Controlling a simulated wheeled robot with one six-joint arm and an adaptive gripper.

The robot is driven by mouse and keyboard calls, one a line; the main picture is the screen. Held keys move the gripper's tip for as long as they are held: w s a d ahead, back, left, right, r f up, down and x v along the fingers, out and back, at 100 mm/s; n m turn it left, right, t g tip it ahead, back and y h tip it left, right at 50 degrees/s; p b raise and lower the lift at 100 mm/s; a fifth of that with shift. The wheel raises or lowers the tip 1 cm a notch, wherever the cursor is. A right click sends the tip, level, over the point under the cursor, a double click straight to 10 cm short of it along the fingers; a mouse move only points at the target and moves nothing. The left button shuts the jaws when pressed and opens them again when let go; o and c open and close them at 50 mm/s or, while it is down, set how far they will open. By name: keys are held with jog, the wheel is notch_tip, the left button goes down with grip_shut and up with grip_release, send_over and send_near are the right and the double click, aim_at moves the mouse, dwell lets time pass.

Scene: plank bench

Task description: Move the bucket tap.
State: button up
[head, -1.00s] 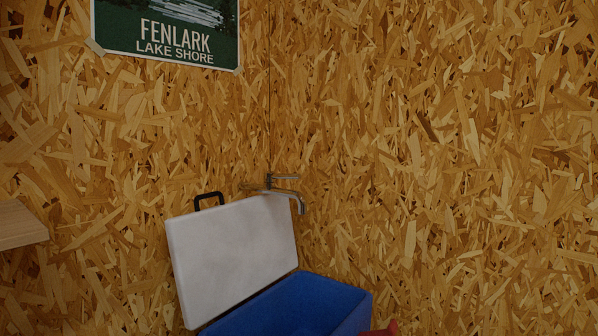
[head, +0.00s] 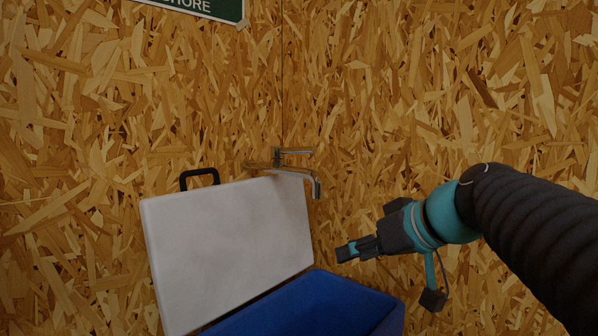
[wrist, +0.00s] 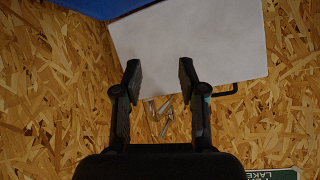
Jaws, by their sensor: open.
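The bucket tap (head: 296,172) is a metal tap on the chipboard wall near the corner, with a thin lever above a spout that bends down at its end. It sits just above and behind the raised white lid. In the wrist view the tap (wrist: 163,112) shows small, between and beyond my fingers. My gripper (head: 345,252) is open and empty, in front of the wall, lower and to the right of the tap in the head view. In the wrist view its two fingers (wrist: 160,75) are spread apart, touching nothing that I can see.
A blue cooler box (head: 325,305) stands below the tap. Its white lid (head: 230,245) is up, with a black handle (head: 199,179) on its top edge. A green poster (head: 215,8) hangs on the wall. The wall to the right of the tap is bare.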

jog(key=w+r+n+t+y+b, duration=0.2)
jog(key=w+r+n+y, duration=0.1)
jog(key=w+r, duration=0.4)
jog(key=n+y+b, duration=0.2)
jog(key=n+y, duration=0.2)
send_near(282, 148)
jog(key=shift+t, duration=0.4)
jog(key=x, duration=0.2)
jog(key=p+x, duration=0.1)
jog(key=x, duration=0.2)
jog(key=shift+a+f, duration=0.1)
jog(key=shift+f, duration=0.1)
jog(key=shift+c, duration=0.2)
grip_shut()
